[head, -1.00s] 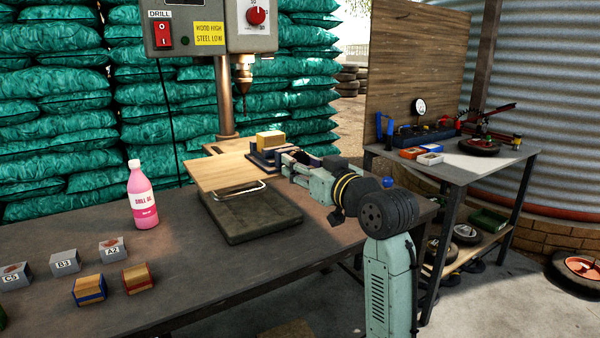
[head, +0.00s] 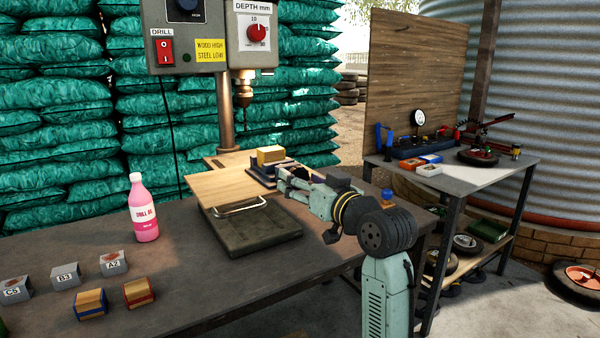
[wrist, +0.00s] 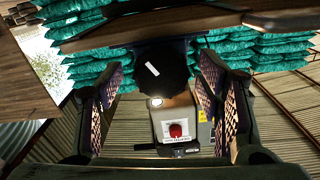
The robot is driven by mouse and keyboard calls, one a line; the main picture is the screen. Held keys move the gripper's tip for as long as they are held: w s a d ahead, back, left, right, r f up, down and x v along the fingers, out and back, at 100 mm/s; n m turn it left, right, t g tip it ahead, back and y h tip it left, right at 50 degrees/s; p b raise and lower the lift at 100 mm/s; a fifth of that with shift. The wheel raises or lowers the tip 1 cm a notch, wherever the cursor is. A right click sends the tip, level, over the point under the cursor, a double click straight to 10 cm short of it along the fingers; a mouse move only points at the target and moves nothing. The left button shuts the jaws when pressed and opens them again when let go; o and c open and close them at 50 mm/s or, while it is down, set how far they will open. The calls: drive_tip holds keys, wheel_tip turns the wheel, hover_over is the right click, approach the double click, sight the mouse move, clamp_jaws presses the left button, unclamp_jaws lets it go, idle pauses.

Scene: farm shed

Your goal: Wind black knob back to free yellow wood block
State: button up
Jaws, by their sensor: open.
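The yellow wood block (head: 270,154) sits in the dark blue vise (head: 259,171) on the drill press's wooden table. My gripper (head: 284,180) is at the right end of the vise. In the wrist view the black knob (wrist: 163,78), with a white mark on its face, lies between my two open fingers. Gaps show on both sides of the knob, and I cannot tell of any contact. In the head view my gripper hides the knob. Whether the vise jaws touch the block is too small to tell.
The drill press head (head: 212,35) hangs above the vise. A pink bottle (head: 143,212) stands left of the press base (head: 250,230). Labelled grey blocks and two striped wood blocks (head: 90,303) lie front left. A second table (head: 480,178) with tools stands at right.

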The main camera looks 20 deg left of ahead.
drive_tip(key=m+p, duration=0.3)
drive_tip(key=r+m+p, duration=0.1)
drive_tip(key=m+p, duration=0.8)
drive_tip(key=p, duration=0.2)
drive_tip(key=shift+m, duration=0.3)
drive_tip(key=m, duration=1.5)
drive_tip(key=shift+f+m, duration=0.3)
drive_tip(key=shift+f, duration=0.1)
drive_tip(key=shift+c, duration=0.4)
drive_tip(key=c, duration=1.2)
drive_tip(key=shift+c, duration=0.2)
